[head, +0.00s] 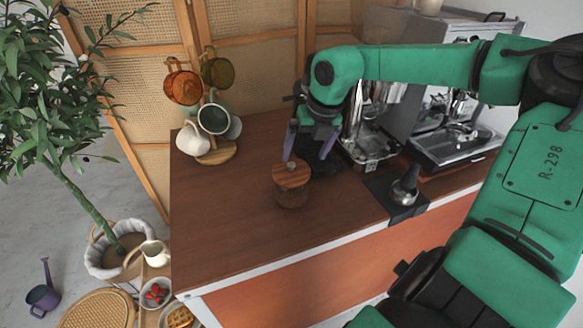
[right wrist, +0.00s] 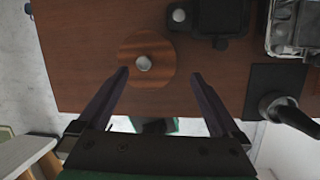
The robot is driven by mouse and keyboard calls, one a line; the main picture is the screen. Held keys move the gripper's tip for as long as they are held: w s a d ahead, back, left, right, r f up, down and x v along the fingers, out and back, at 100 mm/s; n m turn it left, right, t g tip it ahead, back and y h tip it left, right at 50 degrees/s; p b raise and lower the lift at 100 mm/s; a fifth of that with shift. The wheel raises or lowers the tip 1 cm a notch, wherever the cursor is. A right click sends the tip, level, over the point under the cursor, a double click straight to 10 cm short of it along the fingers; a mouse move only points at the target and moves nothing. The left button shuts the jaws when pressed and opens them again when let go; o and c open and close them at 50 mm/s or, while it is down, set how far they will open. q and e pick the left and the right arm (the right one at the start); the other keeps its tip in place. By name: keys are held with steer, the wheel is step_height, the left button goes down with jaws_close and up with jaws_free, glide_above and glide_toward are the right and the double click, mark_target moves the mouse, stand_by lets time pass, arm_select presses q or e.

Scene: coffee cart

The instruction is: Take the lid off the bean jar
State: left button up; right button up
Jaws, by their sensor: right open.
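The bean jar (head: 291,196) stands upright on the cart's brown top, with beans showing dark through its side. Its round wooden lid (head: 291,175) is on top and carries a pale round knob (head: 291,164). In the right wrist view the lid (right wrist: 156,72) and its knob (right wrist: 143,63) lie ahead of the fingertips, a little left of the middle between them. My right gripper (head: 313,150) is open and empty above and just behind the jar; in its wrist view the two fingers (right wrist: 160,74) are spread wide. My left gripper is not in view.
A mug tree (head: 216,150) with several mugs stands at the back left. A dark grinder base or scale (head: 320,158) is close behind the jar. The front left counter is clear.

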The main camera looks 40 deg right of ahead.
mark_target(298, 167)
steer(key=x, duration=0.2)
steer(key=p+x, duration=0.1)
steer(key=x, duration=0.1)
steer(key=shift+w+a, duration=0.15)
steer(key=shift+w, duration=0.15)
steer(key=shift+s, duration=0.1)
steer(key=c, duration=1.2)
steer(key=shift+c, duration=0.2)
